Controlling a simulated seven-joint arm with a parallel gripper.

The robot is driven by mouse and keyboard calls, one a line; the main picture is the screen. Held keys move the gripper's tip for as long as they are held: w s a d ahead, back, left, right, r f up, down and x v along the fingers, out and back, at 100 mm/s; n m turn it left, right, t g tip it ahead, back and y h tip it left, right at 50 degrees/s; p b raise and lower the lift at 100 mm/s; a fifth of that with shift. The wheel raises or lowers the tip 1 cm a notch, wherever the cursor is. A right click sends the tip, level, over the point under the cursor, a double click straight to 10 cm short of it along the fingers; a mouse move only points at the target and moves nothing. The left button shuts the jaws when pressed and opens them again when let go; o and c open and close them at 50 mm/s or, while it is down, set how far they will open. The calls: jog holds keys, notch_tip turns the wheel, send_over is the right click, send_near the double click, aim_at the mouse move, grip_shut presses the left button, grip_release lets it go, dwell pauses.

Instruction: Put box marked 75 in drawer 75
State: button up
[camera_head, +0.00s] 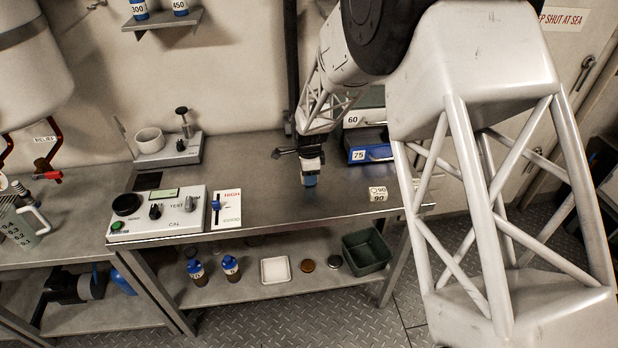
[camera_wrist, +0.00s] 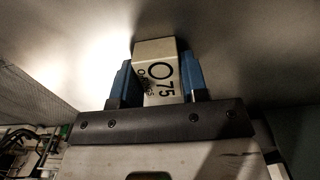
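The box marked 75 (camera_wrist: 158,60) is pale with dark print and sits between the two blue fingers of my gripper (camera_wrist: 160,82) in the wrist view. Both fingers appear to touch its sides, so the gripper looks shut on it. In the head view my gripper (camera_head: 310,181) points down over the middle of the metal bench, and the box is mostly hidden there. I cannot tell whether the box touches the bench. Drawer 75 (camera_head: 376,154) has a blue front and a handle, right of the gripper. It appears to stick out from the unit, with a dark gap above it.
Drawer 60 (camera_head: 371,117) is above drawer 75. A box marked 90 (camera_head: 378,194) stands at the bench's right front. A control panel (camera_head: 160,213) and a slider plate (camera_head: 227,209) are to the left. The bench (camera_head: 265,180) is clear around the gripper.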

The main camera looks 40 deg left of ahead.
jog(key=c, duration=0.5)
jog(key=shift+r, duration=0.1)
jog(key=shift+r, duration=0.85)
notch_tip(320, 180, up, 2)
jog(key=s+d, duration=0.3)
jog(key=d, duration=0.1)
jog(key=s+d, duration=0.4)
jog(key=s+d+r, duration=0.1)
jog(key=s+d, duration=0.2)
jog(key=shift+s+d, duration=0.4)
